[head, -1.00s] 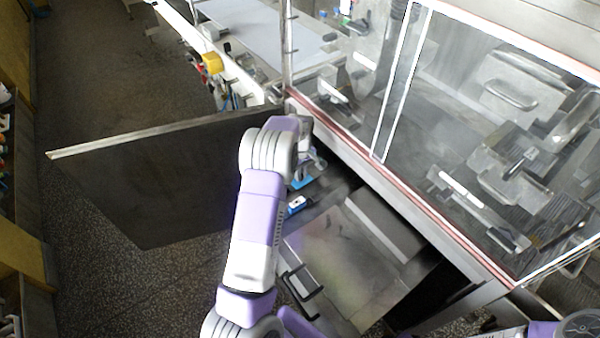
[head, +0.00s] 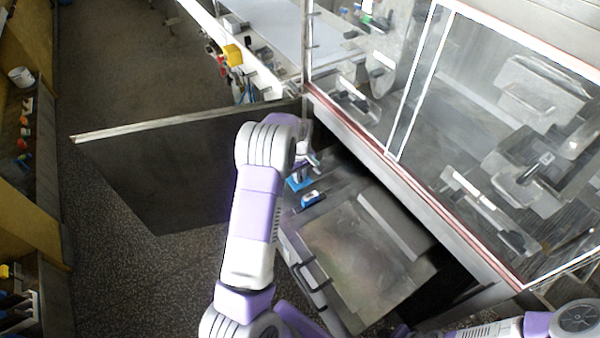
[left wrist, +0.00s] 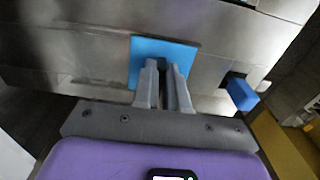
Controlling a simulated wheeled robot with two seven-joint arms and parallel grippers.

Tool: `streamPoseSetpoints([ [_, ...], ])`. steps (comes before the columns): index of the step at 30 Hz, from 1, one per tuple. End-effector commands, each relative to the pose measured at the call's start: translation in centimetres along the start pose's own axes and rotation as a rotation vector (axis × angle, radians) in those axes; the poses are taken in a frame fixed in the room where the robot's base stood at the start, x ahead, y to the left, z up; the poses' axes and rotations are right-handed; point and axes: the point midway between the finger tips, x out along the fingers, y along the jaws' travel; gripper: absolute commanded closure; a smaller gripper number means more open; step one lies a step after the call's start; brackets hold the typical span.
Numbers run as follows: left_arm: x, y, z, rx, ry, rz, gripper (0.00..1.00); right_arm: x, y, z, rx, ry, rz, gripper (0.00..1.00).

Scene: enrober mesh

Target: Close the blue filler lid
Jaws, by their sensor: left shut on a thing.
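The blue filler lid (head: 298,184) shows as a small blue patch under my left gripper (head: 308,165), on the dark machine top beside the glass housing. In the left wrist view the lid (left wrist: 148,49) is a flat blue square against grey metal. My left gripper's fingers (left wrist: 164,72) are close together over its lower part, shut on it. The fingers cover part of the lid, and I cannot tell how far it is tilted. My right gripper is out of view; only part of my right arm shows at the lower right.
A blue and white block (head: 311,199) sits just below the lid; it also shows in the left wrist view (left wrist: 241,94). A large dark panel (head: 190,165) stands out to the left. A framed glass housing (head: 480,130) bounds the right. A metal plate (head: 365,250) lies in front.

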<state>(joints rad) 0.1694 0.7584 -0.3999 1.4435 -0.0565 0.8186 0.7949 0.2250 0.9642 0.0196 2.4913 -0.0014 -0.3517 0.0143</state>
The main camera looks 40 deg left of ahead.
Motion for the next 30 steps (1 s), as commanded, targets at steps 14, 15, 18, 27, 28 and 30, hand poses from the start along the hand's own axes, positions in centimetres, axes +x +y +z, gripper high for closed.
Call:
streamPoseSetpoints([
  [14, 0.1, -0.5, -0.1, -0.004, -0.005, -0.010, 0.62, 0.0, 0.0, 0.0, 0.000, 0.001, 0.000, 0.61],
  [15, 0.1, -0.5, 0.0, -0.004, -0.005, -0.010, 0.62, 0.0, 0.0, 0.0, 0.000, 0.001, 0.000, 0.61],
  [18, 0.1, -0.4, 0.0, -0.004, -0.004, -0.009, 0.62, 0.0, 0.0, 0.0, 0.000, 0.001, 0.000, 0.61],
  [27, -4.0, -0.3, -0.1, -0.003, -0.002, -0.005, 0.62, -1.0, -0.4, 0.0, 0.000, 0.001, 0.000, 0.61],
  [28, -4.5, -0.3, -0.1, -0.004, -0.002, -0.006, 0.62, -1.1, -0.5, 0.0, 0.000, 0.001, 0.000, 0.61],
  [30, -5.5, -0.4, -0.1, -0.004, -0.003, -0.007, 0.62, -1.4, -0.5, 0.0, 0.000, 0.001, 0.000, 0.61],
])
